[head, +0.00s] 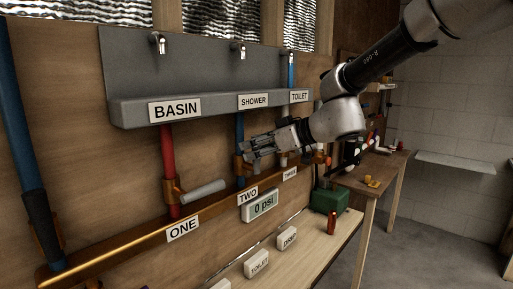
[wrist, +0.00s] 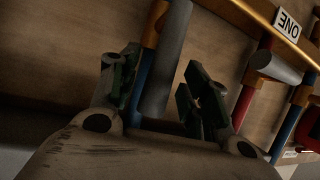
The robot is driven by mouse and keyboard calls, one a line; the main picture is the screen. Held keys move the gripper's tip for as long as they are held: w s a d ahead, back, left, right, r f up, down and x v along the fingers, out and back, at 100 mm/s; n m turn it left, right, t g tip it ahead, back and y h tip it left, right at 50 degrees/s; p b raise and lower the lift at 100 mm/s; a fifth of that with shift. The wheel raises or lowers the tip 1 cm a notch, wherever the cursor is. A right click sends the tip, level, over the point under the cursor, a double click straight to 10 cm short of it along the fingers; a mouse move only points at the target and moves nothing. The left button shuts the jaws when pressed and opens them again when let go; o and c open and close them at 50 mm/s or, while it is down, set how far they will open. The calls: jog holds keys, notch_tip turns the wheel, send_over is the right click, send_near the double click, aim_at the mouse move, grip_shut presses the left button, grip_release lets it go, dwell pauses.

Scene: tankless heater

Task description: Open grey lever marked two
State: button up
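The lever marked two is a grey cylinder (wrist: 165,65) in the middle of the wrist view, beside a blue pipe with an orange valve body. My gripper (wrist: 160,85) is open, with one dark finger on each side of this lever. I cannot tell whether either finger touches it. In the head view my gripper (head: 252,147) is at the blue pipe, above the "TWO" label (head: 248,195), and largely hides the lever there.
The lever marked one (head: 203,192) sticks out from the red pipe (head: 167,150) at left. A grey sink trough (head: 215,107) hangs just above my gripper. A green box (head: 329,200) stands on the wooden bench at right.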

jog(key=v, duration=1.2)
jog(key=s+d+f+m+g+h, duration=0.3)
jog(key=s+d+f+m+h, duration=0.2)
jog(key=s+d+f+m, duration=0.45)
jog(key=s+d+m+h, duration=0.1)
jog(key=s+d+h, duration=0.1)
jog(key=d, duration=0.5)
jog(key=s+d+m+t+h, duration=0.1)
jog(key=s+d+h, duration=0.1)
jog(key=s+d, duration=0.3)
jog(key=s+d+f+m+h, duration=0.1)
jog(key=s+d+h, duration=0.2)
jog(key=d, duration=0.6)
jog(key=shift+s+d, duration=0.35)
jog(key=shift+s, duration=0.2)
